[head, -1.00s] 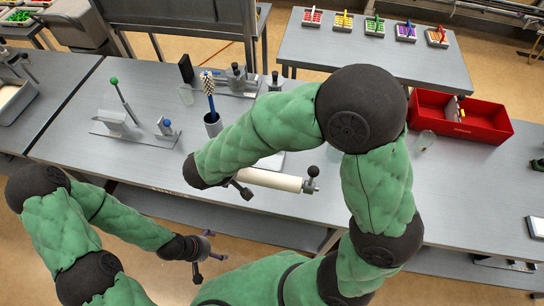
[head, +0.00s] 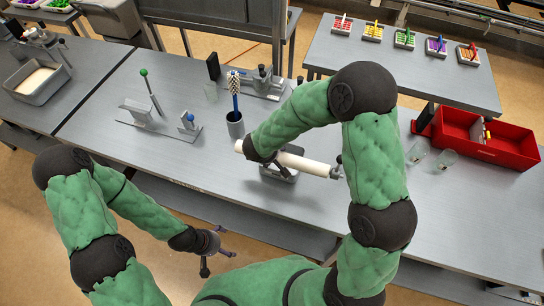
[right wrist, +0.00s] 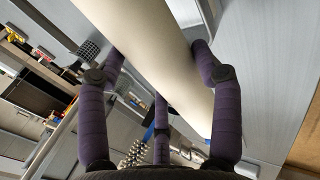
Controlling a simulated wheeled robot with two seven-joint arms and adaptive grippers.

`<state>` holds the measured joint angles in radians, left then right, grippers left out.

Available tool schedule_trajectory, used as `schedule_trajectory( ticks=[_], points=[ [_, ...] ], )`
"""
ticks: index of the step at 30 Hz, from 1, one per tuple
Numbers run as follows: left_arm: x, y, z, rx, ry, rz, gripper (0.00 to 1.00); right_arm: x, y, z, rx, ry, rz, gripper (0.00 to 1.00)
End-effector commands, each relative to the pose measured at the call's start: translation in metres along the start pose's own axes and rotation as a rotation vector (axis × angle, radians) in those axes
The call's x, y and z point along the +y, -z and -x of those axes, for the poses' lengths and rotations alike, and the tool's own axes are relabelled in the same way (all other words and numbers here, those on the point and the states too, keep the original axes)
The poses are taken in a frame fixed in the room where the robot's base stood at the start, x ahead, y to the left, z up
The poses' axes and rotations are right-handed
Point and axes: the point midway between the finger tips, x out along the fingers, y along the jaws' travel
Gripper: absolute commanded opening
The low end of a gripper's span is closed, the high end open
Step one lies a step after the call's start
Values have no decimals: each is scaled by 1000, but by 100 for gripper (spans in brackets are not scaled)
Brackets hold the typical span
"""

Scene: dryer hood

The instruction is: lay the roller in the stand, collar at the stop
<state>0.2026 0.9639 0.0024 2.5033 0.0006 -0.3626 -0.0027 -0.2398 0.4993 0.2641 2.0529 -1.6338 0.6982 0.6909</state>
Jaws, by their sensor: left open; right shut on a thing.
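The roller is a long cream cylinder (head: 310,165) with a dark fitting at its right end, partly behind my right arm. My right gripper (head: 277,161) is shut on it left of its middle. In the right wrist view, the roller (right wrist: 150,55) runs diagonally between the purple fingers. It appears held above a small grey block (head: 278,173); I cannot tell the gap. A grey stand (head: 158,122) with upright supports, a green-knobbed lever and a blue knob is on the table at left. I cannot make out the collar or stop. My left gripper (head: 220,246) is open and empty before the table.
A cup with a brush (head: 235,125) stands between stand and roller. A metal fixture (head: 262,84) is behind it. A red bin (head: 488,138) and glasses (head: 445,160) are at right. A grey tub (head: 38,86) is at far left. The front table between stand and roller is clear.

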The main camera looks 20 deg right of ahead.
Motion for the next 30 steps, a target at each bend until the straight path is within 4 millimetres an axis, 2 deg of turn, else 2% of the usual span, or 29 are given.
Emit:
schedule_trajectory(
  ticks=[3,10,20,30],
  points=[
    [0,0,0,0,0,0,92,2,-2,-13,-2,1,-1,7],
    [1,0,3,0,0,0,92,-12,-2,-34,-1,0,2,7],
    [1,0,3,0,0,0,92,-13,-2,-37,0,-2,-1,7],
    [-2,0,-6,0,0,0,92,-16,-2,-42,0,-2,0,7]
  ],
)
